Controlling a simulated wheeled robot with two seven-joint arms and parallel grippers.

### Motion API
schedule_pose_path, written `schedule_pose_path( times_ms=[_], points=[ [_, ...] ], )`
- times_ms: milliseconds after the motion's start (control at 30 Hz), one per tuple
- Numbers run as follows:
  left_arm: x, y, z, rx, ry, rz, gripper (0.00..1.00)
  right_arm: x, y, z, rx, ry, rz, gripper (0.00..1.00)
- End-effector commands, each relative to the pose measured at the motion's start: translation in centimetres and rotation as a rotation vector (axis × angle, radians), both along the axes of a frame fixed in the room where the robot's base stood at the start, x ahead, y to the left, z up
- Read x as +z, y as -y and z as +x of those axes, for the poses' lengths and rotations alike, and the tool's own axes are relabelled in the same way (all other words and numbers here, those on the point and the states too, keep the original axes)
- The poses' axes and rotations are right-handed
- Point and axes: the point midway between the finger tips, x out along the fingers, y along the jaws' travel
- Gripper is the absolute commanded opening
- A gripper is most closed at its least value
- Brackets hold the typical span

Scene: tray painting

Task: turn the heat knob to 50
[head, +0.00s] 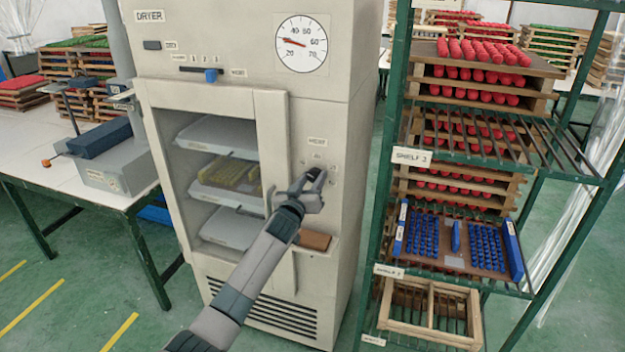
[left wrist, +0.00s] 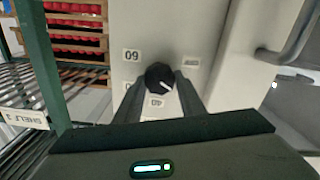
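The dryer (head: 330,120) stands in the middle of the head view, with the HEAT label (head: 317,141) on its right-hand panel. The heat knob (left wrist: 159,77) is black and round with a white mark, which points to the lower right in the left wrist view. Number labels surround it; one reads 60 (left wrist: 132,55) upside down. My left gripper (head: 314,186) is at this panel. In the left wrist view its two fingers (left wrist: 160,88) flank the knob closely and appear to touch its sides. In the head view the gripper mostly hides the knob.
A green rack (head: 393,150) with trays of red and blue pieces stands close to the right of the dryer. The dryer's glass door and long handle (head: 270,140) are left of the knob. A brown block (head: 314,241) lies below. A white table (head: 60,178) stands at left.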

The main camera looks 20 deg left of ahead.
Motion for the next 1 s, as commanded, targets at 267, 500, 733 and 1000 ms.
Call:
schedule_pose_path(
  times_ms=[267, 500, 733, 1000],
  points=[
    [-0.02, 0.00, -0.02, 0.000, 0.000, 0.005, 0.14, -0.01, 0.09, -0.02, 0.000, -0.001, -0.001, 0.36],
    [-0.04, 0.02, -0.02, 0.000, 0.002, 0.057, 0.14, -0.13, 0.13, -0.02, 0.000, -0.001, -0.001, 0.36],
    [-0.05, 0.05, -0.02, 0.000, 0.006, 0.183, 0.14, -0.36, 0.13, -0.02, 0.000, -0.001, -0.001, 0.36],
    [-0.12, 0.07, -0.03, 0.000, 0.013, 0.414, 0.14, -0.69, 0.14, -0.01, 0.000, -0.001, -0.001, 0.36]
  ],
)
